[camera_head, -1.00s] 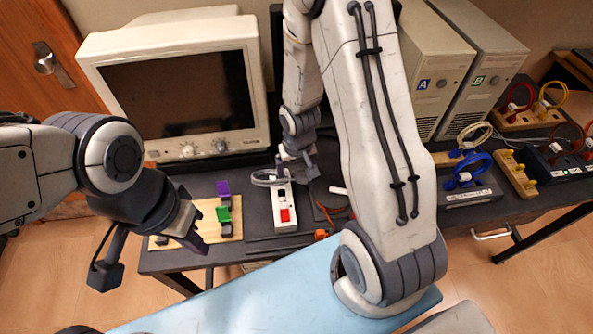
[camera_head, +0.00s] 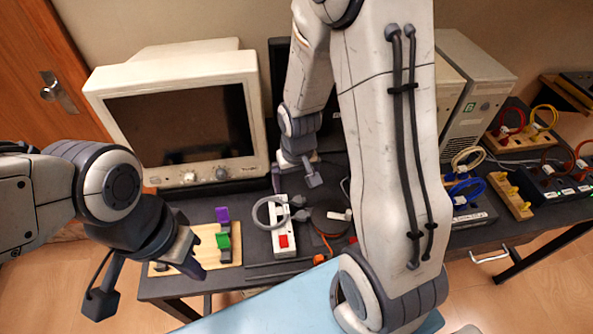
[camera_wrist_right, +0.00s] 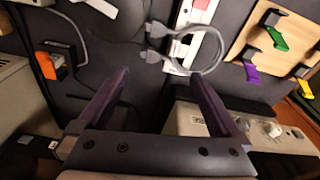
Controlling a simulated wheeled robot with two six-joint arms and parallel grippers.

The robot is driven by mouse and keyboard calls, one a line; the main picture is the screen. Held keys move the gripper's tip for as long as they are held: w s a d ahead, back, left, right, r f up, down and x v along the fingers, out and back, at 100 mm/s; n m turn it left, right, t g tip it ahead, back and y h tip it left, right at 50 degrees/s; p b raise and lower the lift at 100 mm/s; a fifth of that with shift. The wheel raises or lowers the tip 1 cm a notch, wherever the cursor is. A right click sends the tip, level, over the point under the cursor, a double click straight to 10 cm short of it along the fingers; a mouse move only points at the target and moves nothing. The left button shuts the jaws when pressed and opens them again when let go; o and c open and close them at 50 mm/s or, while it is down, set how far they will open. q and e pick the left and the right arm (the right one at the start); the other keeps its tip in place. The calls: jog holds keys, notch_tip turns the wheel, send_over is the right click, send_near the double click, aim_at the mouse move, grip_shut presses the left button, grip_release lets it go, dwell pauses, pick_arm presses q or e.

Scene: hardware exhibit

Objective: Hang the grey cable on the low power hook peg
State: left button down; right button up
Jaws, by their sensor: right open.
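The grey cable (camera_head: 258,214) is a loop with two dark grey plugs, at the white power strip (camera_head: 284,226) with a red switch. In the right wrist view the cable loop (camera_wrist_right: 226,47) curves across the strip's end, its plugs to the left; I cannot tell what supports it. My right gripper (camera_head: 295,181) is behind the strip, apart from the cable. Its fingers (camera_wrist_right: 160,78) are wide open and empty. My left gripper (camera_head: 195,262) is at the front of the pegged board, and its jaw state is unclear. I cannot tell which peg is the low power one.
Computer towers (camera_head: 478,95) and coloured cables on stands (camera_head: 468,190) are at right. My right arm hides the desk's middle.

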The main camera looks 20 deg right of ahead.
jog(key=s+a+r+n, duration=0.3)
jog(key=s+a+r, duration=0.3)
jog(key=a+r, duration=0.3)
jog(key=s+a+r+n, duration=0.2)
jog(key=s+a+n, duration=0.1)
jog(key=s, duration=0.3)
jog(key=s+a+r+n+g+y, duration=0.1)
jog(key=s+a+r+n, duration=0.1)
jog(key=s, duration=0.4)
jog(key=shift+a+r+n, duration=0.4)
jog(key=shift+a, duration=0.35)
